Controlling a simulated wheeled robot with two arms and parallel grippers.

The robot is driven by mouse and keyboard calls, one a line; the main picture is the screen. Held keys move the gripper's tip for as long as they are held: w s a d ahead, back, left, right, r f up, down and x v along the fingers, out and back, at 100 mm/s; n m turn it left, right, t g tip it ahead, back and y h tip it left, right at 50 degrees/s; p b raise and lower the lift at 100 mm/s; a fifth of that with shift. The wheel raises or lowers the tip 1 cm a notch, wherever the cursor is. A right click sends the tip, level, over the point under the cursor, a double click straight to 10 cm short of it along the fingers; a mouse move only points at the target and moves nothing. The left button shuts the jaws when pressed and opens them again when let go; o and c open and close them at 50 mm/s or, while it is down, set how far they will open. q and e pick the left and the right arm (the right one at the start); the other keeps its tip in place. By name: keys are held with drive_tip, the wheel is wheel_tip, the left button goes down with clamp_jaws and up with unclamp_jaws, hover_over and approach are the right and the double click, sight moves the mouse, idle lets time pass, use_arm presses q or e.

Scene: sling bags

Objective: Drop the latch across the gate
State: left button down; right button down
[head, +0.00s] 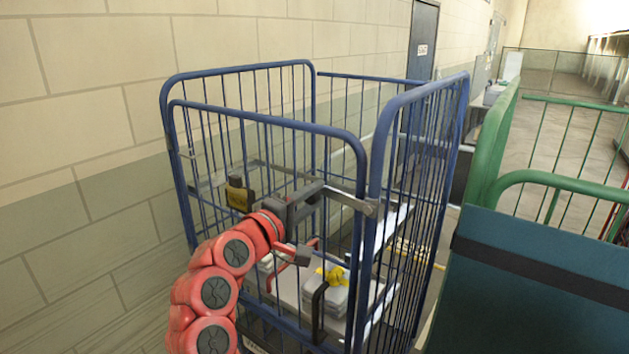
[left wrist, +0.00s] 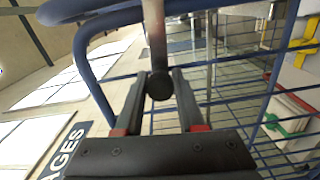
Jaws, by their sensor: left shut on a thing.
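The blue wire gate (head: 268,125) is the near panel of a blue roll cage. A grey metal latch bar (head: 352,200) reaches from my left gripper (head: 303,203) to the cage's corner upright on the right. In the left wrist view my left gripper (left wrist: 159,92) is shut on the latch's dark round knob (left wrist: 159,85), and the grey bar (left wrist: 156,35) runs up from it. The fingers partly hide the latch in the head view. I cannot tell whether the bar is seated in a catch. My right gripper is not in view.
A yellow and black block (head: 238,194) hangs on the gate to the left. Grey packs with a yellow strap (head: 333,279) lie inside the cage. A green cage (head: 492,135) with a dark teal panel (head: 530,290) stands close on the right. A block wall (head: 90,90) runs along the left.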

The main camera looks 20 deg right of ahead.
use_arm(q)
drive_tip(key=shift+f+n, duration=0.5)
drive_tip(key=shift+f, duration=0.1)
drive_tip(key=c, duration=0.5)
unclamp_jaws()
